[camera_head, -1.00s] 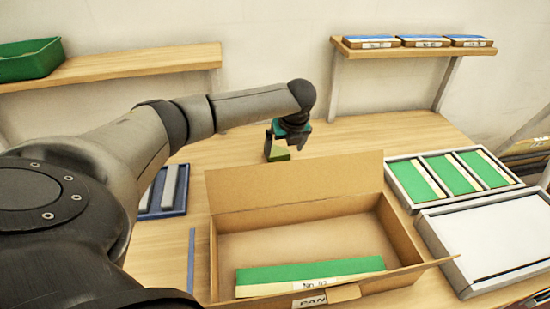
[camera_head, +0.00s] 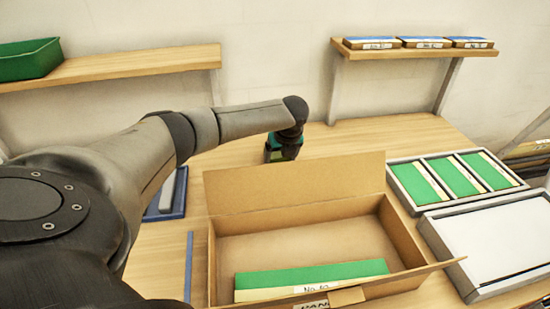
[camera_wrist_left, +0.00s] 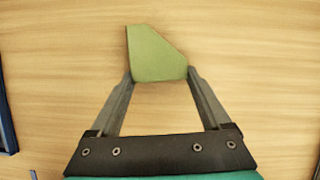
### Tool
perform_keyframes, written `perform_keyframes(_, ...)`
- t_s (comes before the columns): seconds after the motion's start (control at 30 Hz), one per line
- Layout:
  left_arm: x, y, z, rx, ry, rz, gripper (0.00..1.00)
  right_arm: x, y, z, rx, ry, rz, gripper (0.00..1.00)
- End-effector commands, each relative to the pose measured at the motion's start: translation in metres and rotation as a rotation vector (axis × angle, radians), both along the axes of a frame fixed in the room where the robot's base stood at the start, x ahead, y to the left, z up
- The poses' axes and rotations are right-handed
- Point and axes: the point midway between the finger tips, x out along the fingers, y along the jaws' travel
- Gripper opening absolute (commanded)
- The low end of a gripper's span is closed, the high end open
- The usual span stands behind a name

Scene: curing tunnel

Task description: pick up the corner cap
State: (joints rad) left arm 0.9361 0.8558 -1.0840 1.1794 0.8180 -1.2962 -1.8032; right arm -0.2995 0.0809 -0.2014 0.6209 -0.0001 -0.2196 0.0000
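The corner cap, a small olive-green block with one slanted side, lies on the wooden table; it shows at the upper middle of the left wrist view (camera_wrist_left: 157,55). My left gripper (camera_wrist_left: 159,74) has its two fingers wide apart, with the tips at either side of the cap's near end. I cannot tell whether they touch it. In the head view the left gripper (camera_head: 279,154) is low over the table behind the cardboard box and mostly hides the cap. My right gripper is in neither view.
An open cardboard box (camera_head: 212,250) with a green-topped pack (camera_head: 310,273) stands in front. A blue tray (camera_head: 180,205) lies left of it. At the right are a grey tray of green packs (camera_head: 404,188) and a white-topped tray (camera_head: 495,240). Shelves run behind.

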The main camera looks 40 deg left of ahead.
Motion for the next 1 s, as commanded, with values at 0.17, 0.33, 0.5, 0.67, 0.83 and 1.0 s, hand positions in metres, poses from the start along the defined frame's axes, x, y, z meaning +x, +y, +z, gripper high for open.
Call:
perform_keyframes(0.17, 0.000, 0.000, 0.000, 0.000, 0.000, 0.000, 0.52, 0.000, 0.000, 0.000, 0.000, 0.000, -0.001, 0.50)
perform_keyframes(0.33, 0.000, 0.000, 0.000, 0.000, 0.000, 0.000, 0.33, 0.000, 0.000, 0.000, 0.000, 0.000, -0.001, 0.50)
perform_keyframes(0.5, 0.000, 0.000, 0.000, 0.000, 0.000, 0.000, 0.28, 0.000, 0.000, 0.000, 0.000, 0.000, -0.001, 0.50)
perform_keyframes(0.67, 0.000, 0.000, 0.005, 0.000, -0.002, 0.001, 0.28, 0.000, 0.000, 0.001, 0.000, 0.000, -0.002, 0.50)
perform_keyframes(0.83, 0.001, 0.000, 0.032, -0.001, -0.005, 0.000, 0.28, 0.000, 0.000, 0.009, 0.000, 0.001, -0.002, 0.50)
perform_keyframes(1.0, 0.001, 0.000, 0.079, 0.000, -0.006, 0.000, 0.28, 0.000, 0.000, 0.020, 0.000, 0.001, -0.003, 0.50)
